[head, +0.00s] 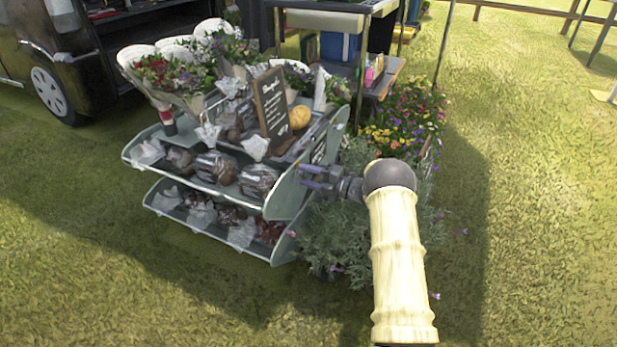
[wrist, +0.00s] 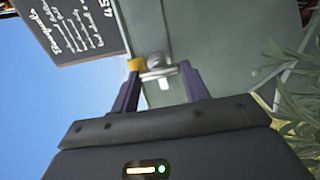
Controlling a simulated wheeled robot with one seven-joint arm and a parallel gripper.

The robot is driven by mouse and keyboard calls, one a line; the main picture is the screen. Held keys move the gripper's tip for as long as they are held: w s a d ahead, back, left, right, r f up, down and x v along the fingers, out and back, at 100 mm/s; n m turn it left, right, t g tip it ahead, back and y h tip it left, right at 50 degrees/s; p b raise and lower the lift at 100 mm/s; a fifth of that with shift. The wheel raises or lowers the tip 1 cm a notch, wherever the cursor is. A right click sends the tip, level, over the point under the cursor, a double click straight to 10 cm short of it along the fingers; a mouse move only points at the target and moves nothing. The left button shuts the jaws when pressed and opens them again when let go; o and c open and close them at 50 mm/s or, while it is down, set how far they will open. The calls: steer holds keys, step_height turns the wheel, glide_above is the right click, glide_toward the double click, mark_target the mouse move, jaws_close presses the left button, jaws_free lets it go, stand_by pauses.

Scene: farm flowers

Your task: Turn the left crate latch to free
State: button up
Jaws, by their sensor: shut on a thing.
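My gripper (head: 303,177) reaches from the right to the end panel of the tiered grey-green stand (head: 287,197). In the wrist view my gripper (wrist: 160,72) has its two dark fingers on either side of a small metal latch (wrist: 156,70), shut on it. The latch has a rounded grey knob and a pale lower part, and sits against the grey-green panel (wrist: 225,35). A small yellow-orange piece (wrist: 135,64) shows by the left fingertip. In the head view the latch is too small to make out at the fingers.
A chalkboard sign (head: 270,105) stands on top of the stand; it also shows close by in the wrist view (wrist: 75,25). Wrapped bouquets (head: 175,75) and bagged goods fill the tiers. Bushy plants (head: 345,235) grow under my arm. Open grass (head: 540,200) lies to the right.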

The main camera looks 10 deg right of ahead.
steer(key=shift+d+f, duration=0.1)
stand_by(0.3)
steer(key=o, duration=1)
steer(key=p+v, duration=0.7)
steer(key=v, duration=1)
steer(key=shift+s+d, duration=0.1)
steer(key=shift+s, duration=0.05)
